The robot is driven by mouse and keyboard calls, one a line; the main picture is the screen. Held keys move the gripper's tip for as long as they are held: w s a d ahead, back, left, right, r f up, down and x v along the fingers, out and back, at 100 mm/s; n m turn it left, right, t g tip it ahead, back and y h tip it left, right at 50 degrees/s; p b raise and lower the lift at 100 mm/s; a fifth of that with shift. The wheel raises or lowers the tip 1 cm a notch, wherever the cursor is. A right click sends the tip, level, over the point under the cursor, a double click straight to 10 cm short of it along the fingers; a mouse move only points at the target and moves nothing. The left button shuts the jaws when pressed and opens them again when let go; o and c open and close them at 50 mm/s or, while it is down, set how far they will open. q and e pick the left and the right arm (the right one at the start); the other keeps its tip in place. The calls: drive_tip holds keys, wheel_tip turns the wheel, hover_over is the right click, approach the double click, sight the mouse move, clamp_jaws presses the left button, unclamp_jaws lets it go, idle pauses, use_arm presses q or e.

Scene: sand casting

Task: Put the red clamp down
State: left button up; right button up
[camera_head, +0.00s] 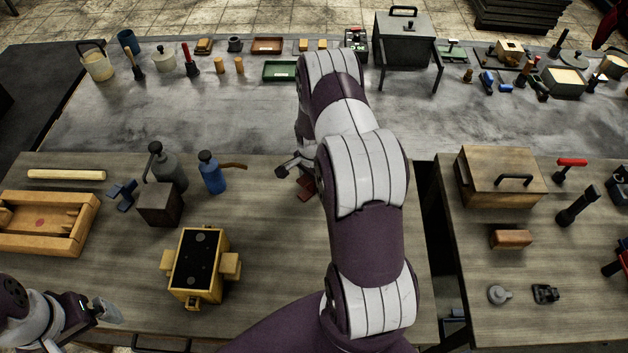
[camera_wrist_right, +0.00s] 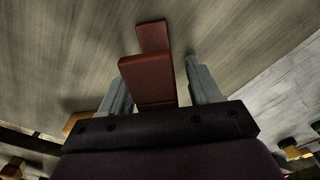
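The red clamp (camera_wrist_right: 150,78) is dark red and sits between the fingers of my right gripper (camera_wrist_right: 160,82) in the right wrist view. A strip of table shows between the clamp and the right-hand finger, so the fingers look apart around it. In the head view the clamp (camera_head: 306,187) shows low over or on the wooden table, beside my right gripper (camera_head: 292,165), partly hidden by my right arm. I cannot tell if it touches the table. My left gripper (camera_head: 108,311) is at the lower left, away from the clamp; its finger opening is unclear.
The wooden table (camera_head: 270,260) has bare room left of my right arm. A blue bottle (camera_head: 212,176), a grey bottle (camera_head: 168,168), a dark block (camera_head: 160,204) and a yellow box (camera_head: 198,265) stand to the left. A wooden frame (camera_head: 78,240) lies farther left.

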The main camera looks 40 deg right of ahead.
drive_tip(key=shift+r, duration=0.1)
drive_tip(key=shift+r, duration=0.25)
drive_tip(key=r+b, duration=0.2)
drive_tip(key=r, duration=0.9)
drive_tip(key=shift+a, duration=0.2)
drive_tip(key=shift+a+r+n, duration=0.6)
drive_tip(key=shift+a+r, duration=0.15)
drive_tip(key=shift+a, duration=0.1)
drive_tip(key=s+a+r+n, duration=0.3)
drive_tip(key=s+a+n, duration=0.3)
drive_tip(key=a+n, duration=0.2)
drive_tip(key=s+a+r+n+t, duration=0.1)
drive_tip(key=s+a+r+n, duration=0.2)
drive_tip(key=s+a+n, duration=0.2)
drive_tip(key=a+n, duration=0.3)
drive_tip(key=a, duration=0.1)
drive_tip(key=shift+s+a, duration=0.15)
drive_tip(key=shift+s, duration=0.25)
drive_tip(key=shift+s, duration=0.15)
